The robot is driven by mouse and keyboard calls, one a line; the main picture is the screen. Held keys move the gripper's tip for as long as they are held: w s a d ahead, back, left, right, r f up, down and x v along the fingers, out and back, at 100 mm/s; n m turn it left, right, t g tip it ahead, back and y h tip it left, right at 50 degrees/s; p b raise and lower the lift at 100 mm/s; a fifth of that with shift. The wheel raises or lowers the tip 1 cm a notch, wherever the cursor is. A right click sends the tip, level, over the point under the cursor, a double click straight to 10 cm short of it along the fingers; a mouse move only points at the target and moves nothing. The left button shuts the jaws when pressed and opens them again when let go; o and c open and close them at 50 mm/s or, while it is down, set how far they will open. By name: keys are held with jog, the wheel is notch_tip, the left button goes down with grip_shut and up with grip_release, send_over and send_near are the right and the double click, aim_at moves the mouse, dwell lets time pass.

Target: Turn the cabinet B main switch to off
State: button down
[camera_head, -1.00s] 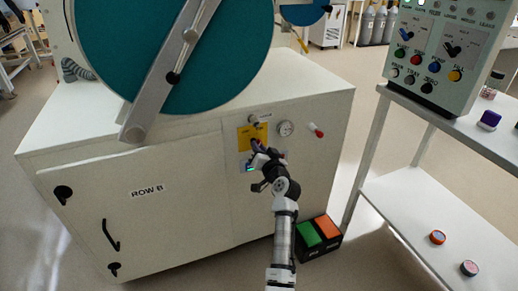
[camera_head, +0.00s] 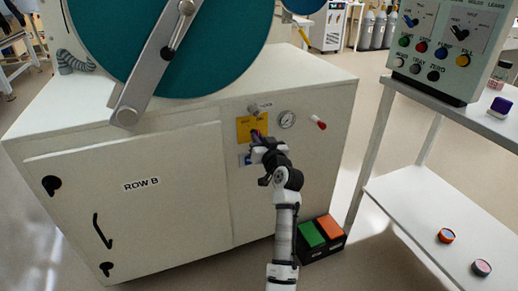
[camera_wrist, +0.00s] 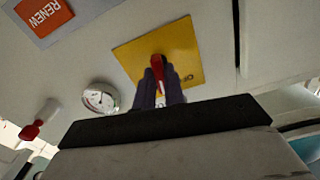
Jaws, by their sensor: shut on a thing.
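The cabinet marked ROW B (camera_head: 200,180) stands ahead of me with its front facing me. A yellow plate (camera_head: 246,128) is on the right part of its front, and it fills the middle of the wrist view (camera_wrist: 190,45). The main switch (camera_wrist: 158,64) is a red handle on this plate. My gripper (camera_wrist: 158,84) is shut on the red handle, with one dark finger on each side. In the head view my gripper (camera_head: 259,141) covers the lower right of the plate and hides the switch. An "O"-like mark shows on the plate beside the handle.
A round gauge (camera_head: 287,120) and a red-tipped lever (camera_head: 318,122) sit right of the plate. A big teal wheel (camera_head: 170,45) with a grey crank is on top. Green and orange pedals (camera_head: 320,232) stand on the floor by my arm. A white shelf (camera_head: 440,215) is at right.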

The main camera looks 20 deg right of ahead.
jog(key=shift+f+n+b, duration=0.15)
jog(key=shift+n+b, duration=0.65)
jog(key=shift+b, duration=0.2)
jog(key=c, duration=1.5)
grip_release()
jog(key=shift+s, duration=0.1)
